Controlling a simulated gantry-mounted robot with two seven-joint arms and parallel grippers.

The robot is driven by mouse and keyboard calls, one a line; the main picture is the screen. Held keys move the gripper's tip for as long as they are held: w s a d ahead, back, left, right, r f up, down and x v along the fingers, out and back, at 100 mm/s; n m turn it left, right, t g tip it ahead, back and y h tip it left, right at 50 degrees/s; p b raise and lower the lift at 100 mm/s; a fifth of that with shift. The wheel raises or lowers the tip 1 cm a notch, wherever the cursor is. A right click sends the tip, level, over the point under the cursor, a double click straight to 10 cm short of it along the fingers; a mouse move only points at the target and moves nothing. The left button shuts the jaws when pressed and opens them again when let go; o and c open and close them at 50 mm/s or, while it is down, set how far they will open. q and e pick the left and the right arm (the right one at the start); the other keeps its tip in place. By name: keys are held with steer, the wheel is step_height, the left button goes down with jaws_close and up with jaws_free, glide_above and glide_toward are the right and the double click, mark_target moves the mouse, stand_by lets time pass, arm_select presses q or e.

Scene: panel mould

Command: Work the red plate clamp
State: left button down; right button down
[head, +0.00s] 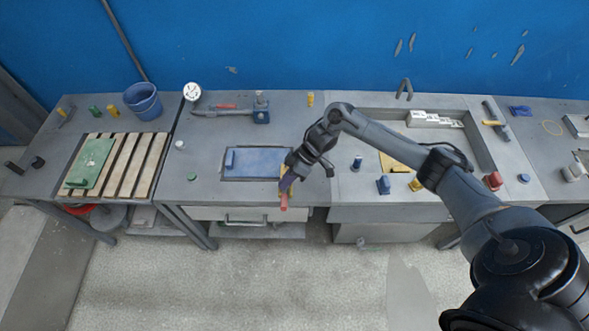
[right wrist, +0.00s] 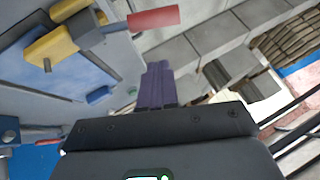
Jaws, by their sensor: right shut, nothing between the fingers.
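The red plate clamp shows its red handle (head: 284,202) at the front edge of the middle bench in the head view, at the right end of the blue panel (head: 258,162). In the right wrist view the red handle (right wrist: 153,19) sticks out to the right from the yellow clamp body (right wrist: 54,46), at the top left. My right gripper (head: 287,184) is just above the handle in the head view and hides part of the clamp. Its purple fingers (right wrist: 156,83) are shut and empty, apart from the handle in the wrist view. My left gripper is not in view.
A drawer (head: 245,215) sits below the bench edge. A blue block (head: 383,185) and a small blue-topped item (head: 357,163) stand to the right of the gripper. A slatted wooden rack (head: 128,165) with a green plate (head: 90,163) lies at left. A blue bucket (head: 143,101) stands behind it.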

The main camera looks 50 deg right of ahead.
mark_target(284, 198)
steer(key=shift+s+a+f+p, duration=0.15)
steer(key=shift+s+f, duration=0.1)
steer(key=shift+f, duration=0.45)
steer(key=shift+s+a+f+p, duration=0.1)
steer(key=shift+s+a+f, duration=0.1)
steer(key=shift+f, duration=0.55)
steer(key=shift+s+a+f+p, duration=0.15)
steer(key=shift+s+f, duration=0.1)
steer(key=shift+f, duration=0.45)
